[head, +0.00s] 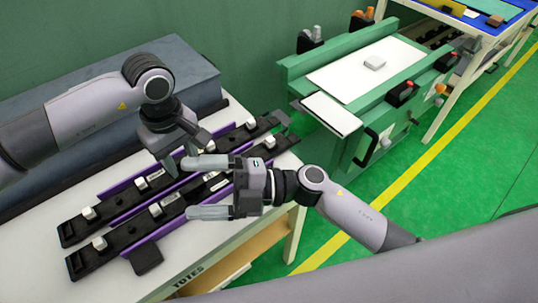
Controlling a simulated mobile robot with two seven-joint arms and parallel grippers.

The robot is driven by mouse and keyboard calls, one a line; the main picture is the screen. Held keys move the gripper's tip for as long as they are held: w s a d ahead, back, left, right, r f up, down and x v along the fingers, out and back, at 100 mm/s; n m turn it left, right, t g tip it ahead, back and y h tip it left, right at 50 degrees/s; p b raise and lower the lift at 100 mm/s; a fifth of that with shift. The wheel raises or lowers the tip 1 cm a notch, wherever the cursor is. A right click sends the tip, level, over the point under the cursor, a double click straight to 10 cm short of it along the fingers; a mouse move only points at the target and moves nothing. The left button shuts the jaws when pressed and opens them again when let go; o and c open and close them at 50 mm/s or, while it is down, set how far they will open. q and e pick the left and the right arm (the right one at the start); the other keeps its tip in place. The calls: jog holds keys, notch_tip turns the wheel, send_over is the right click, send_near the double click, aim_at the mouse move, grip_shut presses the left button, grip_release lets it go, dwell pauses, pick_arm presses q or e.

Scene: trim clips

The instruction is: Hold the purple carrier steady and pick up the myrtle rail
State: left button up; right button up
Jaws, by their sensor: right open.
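The purple carrier (141,252) lies on the white table. It shows as purple strips along two long black bars, which have small white-grey blocks on them. My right gripper (208,188) is open over the middle of the near bar. Its fingers point left, spread apart, with nothing clearly between them. My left gripper (180,158) points down over the far bar, beside the right one. Its fingertips are partly hidden, so I cannot tell whether it touches or grips the carrier. I cannot single out the myrtle rail by colour among the dark bars.
A large grey-blue box (190,62) stands behind the carrier along the wall. A green fixture with a white top (335,72) stands to the right, past a gap of green floor. The white table's front left (35,285) is clear.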

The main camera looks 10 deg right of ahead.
notch_tip(320, 180, down, 4)
jog(key=s+a+n+g+h, duration=0.1)
jog(key=s+n+g+h, duration=0.1)
jog(key=n+g+h, duration=0.45)
jog(key=w+d+f+n+h, duration=0.1)
jog(key=w+d+h, duration=0.1)
jog(key=w+d+f+n+t+h, duration=0.1)
jog(key=d+f+h, duration=0.1)
jog(key=h, duration=0.1)
jog(key=w+d+f+n+t+h, duration=0.1)
jog(key=w+d+n+h, duration=0.1)
jog(key=d+h, duration=0.1)
jog(key=shift+w+f, duration=0.35)
jog(key=w+d+t+h, duration=0.1)
jog(key=w+d, duration=0.1)
jog(key=w+d+h, duration=0.2)
jog(key=d, duration=0.1)
jog(key=w+d+r+t+h, duration=0.1)
jog(key=w+d+h, duration=0.1)
jog(key=shift+d+t, duration=0.35)
jog(key=shift+f, duration=3.4)
jog(key=c, duration=1.3)
